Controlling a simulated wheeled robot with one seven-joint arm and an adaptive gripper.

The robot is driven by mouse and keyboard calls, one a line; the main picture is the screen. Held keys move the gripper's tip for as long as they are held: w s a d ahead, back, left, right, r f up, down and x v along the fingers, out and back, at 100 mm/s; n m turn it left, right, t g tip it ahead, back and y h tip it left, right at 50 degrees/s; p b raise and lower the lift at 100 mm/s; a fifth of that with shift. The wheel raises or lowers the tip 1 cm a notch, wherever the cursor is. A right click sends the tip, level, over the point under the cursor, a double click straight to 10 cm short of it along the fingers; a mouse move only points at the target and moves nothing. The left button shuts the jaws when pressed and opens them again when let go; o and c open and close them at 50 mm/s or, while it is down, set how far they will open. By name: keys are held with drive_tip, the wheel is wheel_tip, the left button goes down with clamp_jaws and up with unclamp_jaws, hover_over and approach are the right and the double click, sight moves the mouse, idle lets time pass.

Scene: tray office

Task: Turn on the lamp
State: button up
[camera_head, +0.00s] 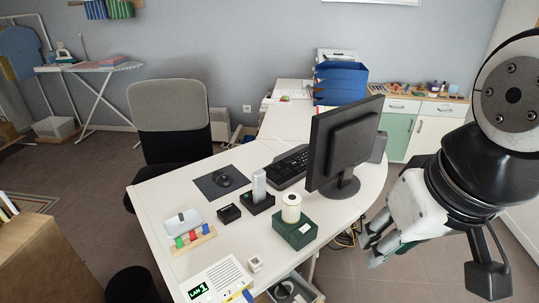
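I cannot make out a plain lamp for certain. A cream cylinder (291,207) with a darker top stands upright on a dark green box (295,232) near the desk's right edge; I cannot tell whether it is the lamp.
The white desk (212,172) also bears a monitor (343,145), a keyboard (287,167), a mouse (224,180), a handset in a dock (259,186) and a white panel marked LAN (217,281). An office chair (170,105) stands behind it. Cables lie on the floor under the right edge.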

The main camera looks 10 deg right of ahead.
drive_tip(key=w+m, duration=0.1)
drive_tip(key=w, duration=0.1)
drive_tip(key=w+m, duration=0.1)
drive_tip(key=w, duration=0.2)
drive_tip(key=w+a+r+g+y+p, duration=0.1)
drive_tip(key=w, duration=0.2)
drive_tip(key=shift+w+m, duration=0.25)
drive_tip(key=shift+m, duration=0.15)
clamp_jaws()
drive_tip(key=w+f+m+g+h+p, duration=0.1)
drive_tip(key=w+f+m, duration=0.3)
drive_tip(key=w+f, duration=0.5)
drive_tip(key=w+f+m+h+p, duration=0.1)
drive_tip(key=w+f+m, duration=0.4)
drive_tip(key=w+f, duration=0.4)
drive_tip(key=w, duration=0.6)
drive_tip(key=shift+f+g+p, duration=0.15)
drive_tip(key=shift+g+p, duration=0.25)
